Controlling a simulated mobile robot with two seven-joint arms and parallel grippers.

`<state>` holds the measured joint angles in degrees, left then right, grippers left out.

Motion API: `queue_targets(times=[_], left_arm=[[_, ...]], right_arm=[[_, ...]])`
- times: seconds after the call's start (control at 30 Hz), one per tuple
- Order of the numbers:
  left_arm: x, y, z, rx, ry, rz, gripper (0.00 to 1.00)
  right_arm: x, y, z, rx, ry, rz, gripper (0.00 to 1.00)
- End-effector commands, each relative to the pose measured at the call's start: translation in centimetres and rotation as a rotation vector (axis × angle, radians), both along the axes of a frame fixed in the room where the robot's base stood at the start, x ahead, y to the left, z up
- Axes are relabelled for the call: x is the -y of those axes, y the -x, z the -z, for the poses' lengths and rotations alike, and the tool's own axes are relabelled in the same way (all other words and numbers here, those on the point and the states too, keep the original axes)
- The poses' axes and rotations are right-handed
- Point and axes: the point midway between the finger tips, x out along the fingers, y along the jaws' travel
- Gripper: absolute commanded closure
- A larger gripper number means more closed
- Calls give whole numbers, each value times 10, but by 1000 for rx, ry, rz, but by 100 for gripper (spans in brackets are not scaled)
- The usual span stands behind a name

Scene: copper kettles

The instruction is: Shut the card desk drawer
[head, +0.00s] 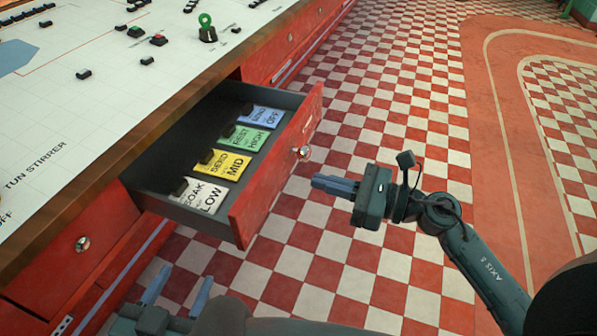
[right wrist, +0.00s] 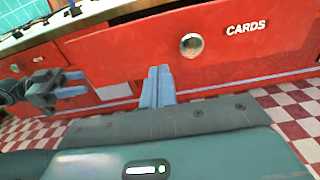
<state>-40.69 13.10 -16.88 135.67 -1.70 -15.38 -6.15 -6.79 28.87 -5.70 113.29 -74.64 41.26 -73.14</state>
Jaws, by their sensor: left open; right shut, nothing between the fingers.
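The card drawer (head: 262,200) stands pulled out of the red desk, its red front facing right in the head view. Its round knob (head: 301,153) and CARDS label show in the right wrist view (right wrist: 246,28). Inside lie white, yellow, green and blue cards (head: 221,165). My right gripper (head: 318,183) is shut and empty, to the right of the drawer front and pointing at it. In the right wrist view its fingertips (right wrist: 159,70) appear below and left of the knob; contact cannot be told. My left gripper (head: 178,288) is open and empty at the bottom left.
Another closed drawer with a knob (head: 82,243) is at the lower left. The checkered floor (head: 390,95) right of the drawer is clear apart from my right arm.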

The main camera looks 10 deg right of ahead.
Motion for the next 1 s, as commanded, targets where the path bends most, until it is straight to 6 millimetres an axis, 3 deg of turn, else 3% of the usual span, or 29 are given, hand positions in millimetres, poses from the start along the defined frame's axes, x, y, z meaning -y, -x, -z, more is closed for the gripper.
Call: queue_targets(times=[0.1, 0.3, 1.0], left_arm=[[-1, 1, 0, -15, -1, -2, 45], [-1, 1, 0, -24, -1, -1, 45], [-1, 1, 0, -30, -2, -2, 45]], right_arm=[[-20, -14, -2, 2, -2, -1, 100], [-41, -28, -1, 0, -4, 1, 100], [-56, -38, -1, 0, -2, 0, 100]])
